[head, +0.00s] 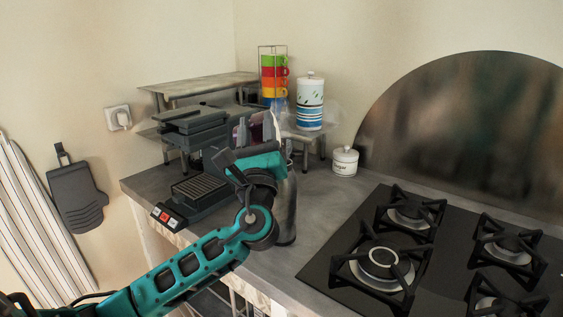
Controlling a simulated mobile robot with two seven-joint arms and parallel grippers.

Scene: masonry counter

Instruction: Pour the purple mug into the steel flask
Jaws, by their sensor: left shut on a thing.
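My left gripper (247,149) is shut on the purple mug (241,134), holding it up above the counter. The mug is partly hidden by the gripper and looks tilted, with its pale side toward the right. The steel flask (288,212) stands upright on the counter just right of my left wrist, which covers part of it. The mug is above and slightly left of the flask's top; the flask's opening is hard to see. My right gripper is not in view.
A dark coffee machine or grill (195,190) stands to the left. Behind are a rack of coloured cups (273,75), a striped canister (310,105) and a small white jar (345,161). A gas hob (450,245) fills the right. The counter (325,205) between flask and hob is clear.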

